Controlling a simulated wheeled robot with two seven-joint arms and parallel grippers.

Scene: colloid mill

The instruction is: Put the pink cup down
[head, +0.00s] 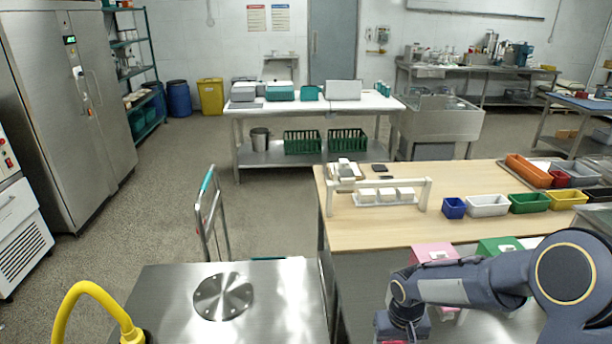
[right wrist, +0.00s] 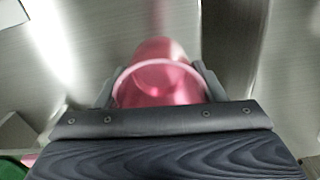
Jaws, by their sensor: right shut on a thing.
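The pink cup (right wrist: 160,85) shows in the right wrist view, with its round pale rim towards the camera. My right gripper (right wrist: 157,92) is shut on it, with one finger on each side. A metal surface lies beyond the cup; I cannot tell whether the cup touches it. In the head view my right arm comes in from the right, and its wrist (head: 404,315) points down at the bottom edge. Only a little pink shows there, and the fingers are mostly hidden. My left gripper is not in view.
A steel top with a round plate (head: 222,296) stands at the lower left, beside a yellow curved tube (head: 84,288). A pink box (head: 433,252) and a green box (head: 499,245) stand near my right arm. The wooden table (head: 385,229) holds a white rack and several coloured bins.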

